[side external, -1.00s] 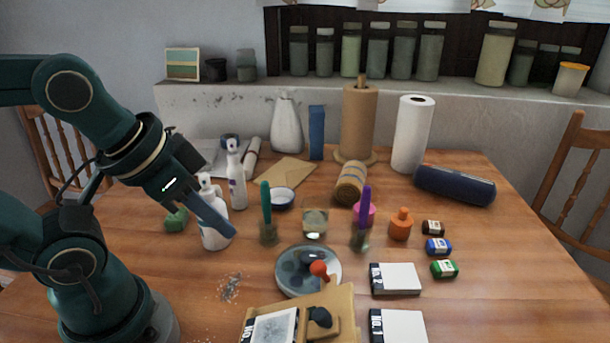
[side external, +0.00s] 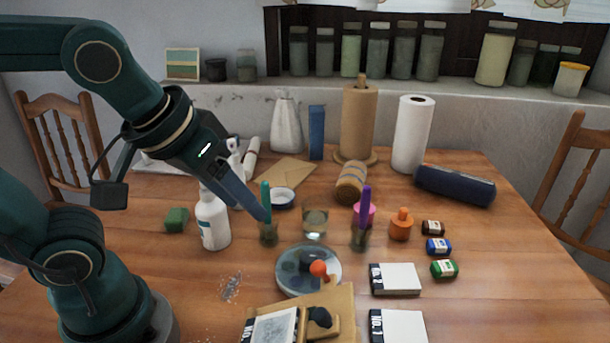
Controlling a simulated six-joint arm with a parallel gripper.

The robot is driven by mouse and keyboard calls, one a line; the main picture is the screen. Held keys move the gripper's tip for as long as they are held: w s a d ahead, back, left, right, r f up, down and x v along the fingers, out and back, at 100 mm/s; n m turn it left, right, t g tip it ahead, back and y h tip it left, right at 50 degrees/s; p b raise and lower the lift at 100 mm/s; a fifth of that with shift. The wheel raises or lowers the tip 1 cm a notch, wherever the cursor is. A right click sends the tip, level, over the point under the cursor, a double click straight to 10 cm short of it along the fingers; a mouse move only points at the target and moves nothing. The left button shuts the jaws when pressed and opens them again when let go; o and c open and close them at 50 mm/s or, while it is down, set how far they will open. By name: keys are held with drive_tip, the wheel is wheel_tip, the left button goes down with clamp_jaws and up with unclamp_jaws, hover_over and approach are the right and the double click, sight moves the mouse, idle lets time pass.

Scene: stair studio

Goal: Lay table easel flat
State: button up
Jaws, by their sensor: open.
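A tan wooden piece (side external: 345,297), likely the table easel, is at the front middle of the table, cut off by the bottom edge of the picture. It has a dark knob (side external: 320,317) on it, and a framed pad or picture (side external: 272,328) lies at its left. An orange-red ball (side external: 319,268) shows just behind its upper edge. Whether the easel stands or leans is hard to tell. My gripper (side external: 264,217) is seen edge-on, its fingers pointing down and right, by the cup with a green-handled tool (side external: 265,197). It is open, holds nothing visible and is apart from the easel.
A round palette dish (side external: 290,285) sits behind the easel. A white spray bottle (side external: 213,222) stands below my arm. A cup with a purple tool (side external: 360,235), an orange bottle (side external: 400,226), paint pots (side external: 438,246) and white boxes (side external: 396,279) stand to the right.

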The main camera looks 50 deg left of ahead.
sight(317, 265)
drive_tip(key=w+d+f+m, duration=0.1)
drive_tip(key=d, duration=0.2)
drive_tip(key=w+d+g, duration=0.1)
drive_tip(key=d, duration=0.2)
drive_tip(key=w+d+f+m, duration=0.1)
drive_tip(key=d, duration=0.2)
drive_tip(key=shift+w+d+f+m, duration=0.1)
drive_tip(key=shift+d+f+m, duration=0.05)
drive_tip(key=shift+f+m, duration=0.15)
drive_tip(key=shift+x, duration=2.35)
clamp_jaws()
